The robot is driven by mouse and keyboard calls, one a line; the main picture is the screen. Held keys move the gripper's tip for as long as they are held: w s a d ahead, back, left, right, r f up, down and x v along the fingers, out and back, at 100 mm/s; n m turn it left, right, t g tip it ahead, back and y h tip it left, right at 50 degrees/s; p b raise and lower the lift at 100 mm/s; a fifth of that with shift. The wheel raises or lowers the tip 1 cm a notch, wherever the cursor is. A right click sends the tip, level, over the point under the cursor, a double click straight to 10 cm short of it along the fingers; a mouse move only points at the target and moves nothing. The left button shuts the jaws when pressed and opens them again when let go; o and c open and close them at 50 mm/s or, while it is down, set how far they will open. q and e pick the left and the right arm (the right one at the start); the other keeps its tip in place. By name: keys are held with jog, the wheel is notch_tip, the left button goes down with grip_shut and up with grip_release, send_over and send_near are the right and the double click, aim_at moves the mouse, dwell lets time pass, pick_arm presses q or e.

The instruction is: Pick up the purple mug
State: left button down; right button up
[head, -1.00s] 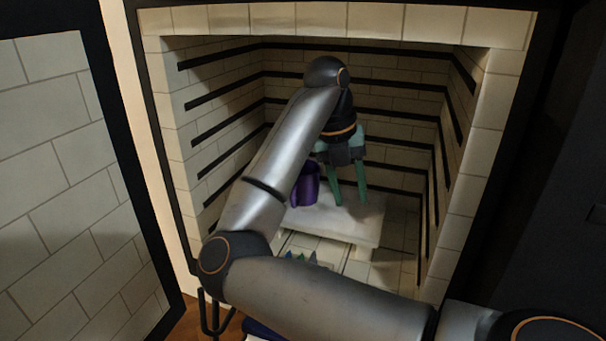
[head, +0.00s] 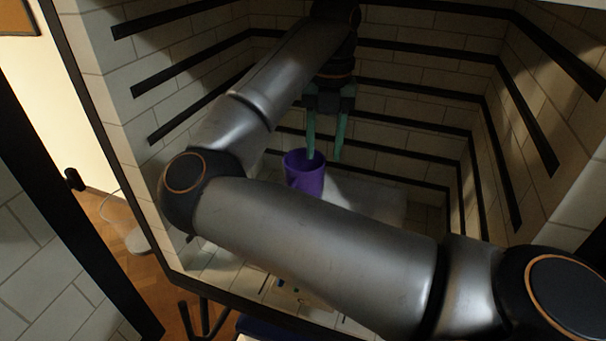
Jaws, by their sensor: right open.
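The purple mug (head: 305,172) stands upright on a pale slab inside the brick-lined kiln. My forearm hides its lower part. My right gripper (head: 325,157) reaches into the kiln from above, with its two green fingers pointing down and spread apart. The left finger overlaps the mug's rim in the picture; I cannot tell whether it is inside the mug or only in front of or behind it. The other finger is to the right of the mug. Nothing is held between them. My left gripper is not in view.
The kiln's brick walls with dark grooves (head: 417,123) enclose the arm on the left, back and right. The pale slab (head: 375,200) is bare to the right of the mug. An open kiln door (head: 50,250) stands at the left.

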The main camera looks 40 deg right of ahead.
aim_at(322, 178)
notch_tip(322, 178, down, 7)
jog(key=shift+a+f+b, duration=0.1)
jog(key=shift+f+b, duration=0.1)
jog(key=shift+b, duration=0.4)
jog(key=shift+c, duration=0.3)
grip_shut()
dwell(0.9)
